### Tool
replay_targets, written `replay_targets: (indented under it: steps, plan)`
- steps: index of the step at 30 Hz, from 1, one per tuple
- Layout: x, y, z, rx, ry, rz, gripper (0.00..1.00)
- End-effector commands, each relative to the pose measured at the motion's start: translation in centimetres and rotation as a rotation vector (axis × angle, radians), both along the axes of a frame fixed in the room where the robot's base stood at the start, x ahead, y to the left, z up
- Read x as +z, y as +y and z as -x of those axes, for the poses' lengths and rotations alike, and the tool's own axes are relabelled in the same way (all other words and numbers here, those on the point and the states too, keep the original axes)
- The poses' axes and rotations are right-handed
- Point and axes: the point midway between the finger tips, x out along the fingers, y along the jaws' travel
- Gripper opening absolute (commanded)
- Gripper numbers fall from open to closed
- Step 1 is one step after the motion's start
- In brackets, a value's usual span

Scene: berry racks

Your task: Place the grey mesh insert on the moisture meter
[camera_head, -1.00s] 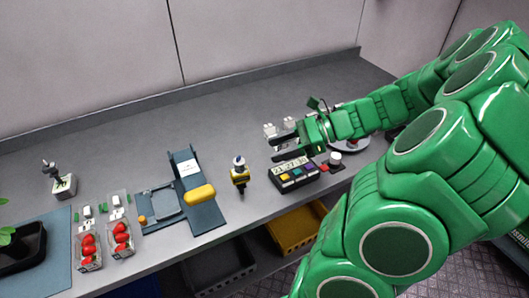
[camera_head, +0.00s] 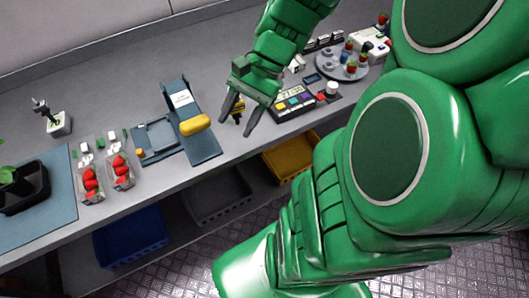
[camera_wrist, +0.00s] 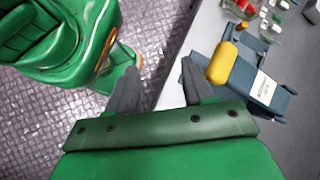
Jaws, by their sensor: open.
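My gripper (camera_head: 238,127) is open and empty in the head view, its fingers pointing down over the bench's front edge. In the wrist view, its spread fingertips (camera_wrist: 159,66) show bench edge and floor between them. A dark box with a display and coloured buttons (camera_head: 294,103) stands just right of my gripper; it may be the moisture meter, but I cannot tell. I cannot make out the grey mesh insert for certain. A small yellow and black item (camera_head: 237,111) stands behind the fingers, partly hidden.
A blue-grey device (camera_head: 206,147) with a yellow handle (camera_head: 195,125) is left of my gripper; the handle also shows in the wrist view (camera_wrist: 222,63). Strawberry punnets (camera_head: 121,172) lie farther left. A round tray (camera_head: 354,72) stands back right. A yellow crate (camera_head: 290,160) sits below.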

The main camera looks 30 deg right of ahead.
Motion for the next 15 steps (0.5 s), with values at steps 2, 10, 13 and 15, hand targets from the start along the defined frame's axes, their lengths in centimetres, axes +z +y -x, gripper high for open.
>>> replay_targets:
  steps: [2, 10, 13, 15]
  plan:
    - [0.2, 1.0, 1.5, 0.107, -0.037, 0.057, 0.51]
    - [0.5, 2.2, 6.2, 0.449, -0.157, 0.229, 0.51]
    - [0.7, 2.1, 7.7, 0.573, -0.201, 0.287, 0.51]
    - [0.8, 1.9, 8.7, 0.654, -0.228, 0.328, 0.51]
